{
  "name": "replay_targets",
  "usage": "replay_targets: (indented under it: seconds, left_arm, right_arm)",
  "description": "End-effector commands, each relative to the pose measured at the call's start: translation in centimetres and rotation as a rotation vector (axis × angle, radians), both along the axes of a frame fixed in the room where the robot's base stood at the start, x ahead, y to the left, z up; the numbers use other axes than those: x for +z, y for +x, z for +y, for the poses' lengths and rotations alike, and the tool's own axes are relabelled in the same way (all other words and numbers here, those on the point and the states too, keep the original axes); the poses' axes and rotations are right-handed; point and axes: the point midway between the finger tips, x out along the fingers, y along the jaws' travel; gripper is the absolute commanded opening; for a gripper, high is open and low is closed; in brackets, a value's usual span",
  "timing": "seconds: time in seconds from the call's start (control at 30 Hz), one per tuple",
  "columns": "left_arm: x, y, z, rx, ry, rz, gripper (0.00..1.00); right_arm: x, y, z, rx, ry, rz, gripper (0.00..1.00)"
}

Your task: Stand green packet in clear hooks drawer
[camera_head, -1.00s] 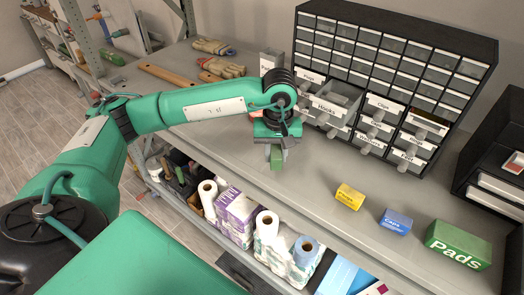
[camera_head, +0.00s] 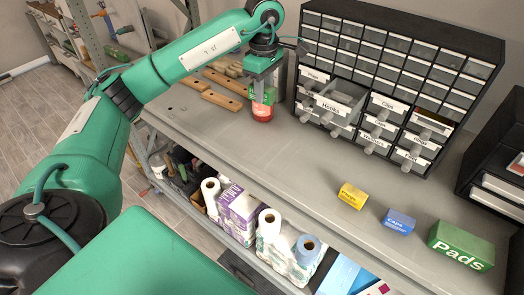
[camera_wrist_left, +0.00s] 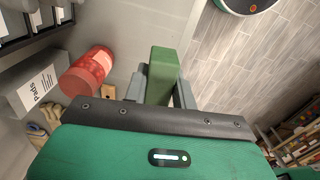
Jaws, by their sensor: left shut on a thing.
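The green packet (camera_wrist_left: 163,75) is between the fingers of my left gripper (camera_wrist_left: 158,90) in the left wrist view, and the gripper is shut on it. In the head view, my left gripper (camera_head: 263,84) points down over the back of the bench, left of the drawer cabinet. The packet shows only as a small green patch there, in front of a red container (camera_head: 262,113). The clear Hooks drawer (camera_head: 335,108) is pulled out of the cabinet, to the right of the gripper. Its inside is hard to make out. My right gripper is not in view.
The black drawer cabinet (camera_head: 404,62) stands at the back. Yellow (camera_head: 351,196), blue (camera_head: 398,222) and green Pads (camera_head: 460,245) boxes line the front right. The bench middle is clear.

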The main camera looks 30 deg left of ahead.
Motion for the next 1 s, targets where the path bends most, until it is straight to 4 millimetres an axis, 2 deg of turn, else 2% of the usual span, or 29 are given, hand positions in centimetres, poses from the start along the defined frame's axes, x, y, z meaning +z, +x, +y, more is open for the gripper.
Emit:
replay_targets:
  seconds: [0.17,0.6,0.7,1.0]
  left_arm:
    - [-2.3,-0.1,0.0,-0.002,0.001,0.007,0.00]
    - [-13.3,-0.1,0.0,-0.001,0.001,0.006,0.00]
    - [-14.8,-0.1,0.0,-0.002,0.000,0.004,0.00]
    - [-17.4,-0.1,0.0,-0.002,0.000,0.004,0.00]
  right_arm:
    - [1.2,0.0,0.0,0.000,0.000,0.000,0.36]
    - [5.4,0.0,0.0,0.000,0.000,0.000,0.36]
    - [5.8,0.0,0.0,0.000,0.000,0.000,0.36]
    - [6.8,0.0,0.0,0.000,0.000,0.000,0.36]
